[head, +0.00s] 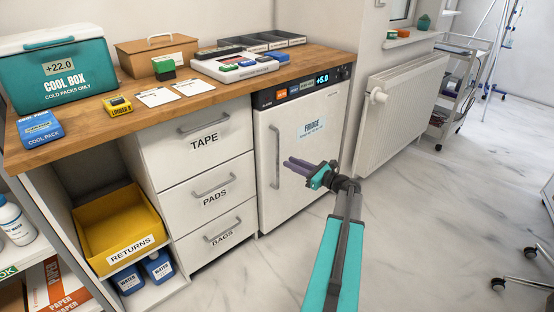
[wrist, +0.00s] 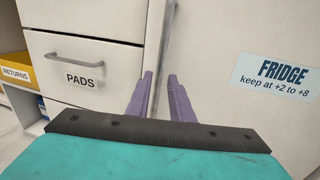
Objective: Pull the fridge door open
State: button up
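The white fridge (head: 312,165) stands under the right end of the counter, and its door looks shut. Its label also shows in the wrist view (wrist: 275,75). A vertical grey bar handle (head: 276,150) runs along the left side of the door. My gripper (head: 288,164) is in front of the door, its purple fingers pointing at the handle from the right. In the wrist view the fingers (wrist: 163,82) are apart and empty, with the handle (wrist: 168,45) upright ahead, in line with the gap between them. I cannot tell the exact distance to it.
Drawers marked TAPE, PADS (head: 215,195) and BAGS adjoin the fridge on the left, with bar handles sticking out. A white radiator (head: 400,112) stands beyond the fridge on the right.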

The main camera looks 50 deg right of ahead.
jog(key=w+a+b, duration=0.1)
jog(key=w, duration=0.6)
jog(key=shift+w, duration=0.4)
jog(key=shift+c, duration=0.3)
grip_shut()
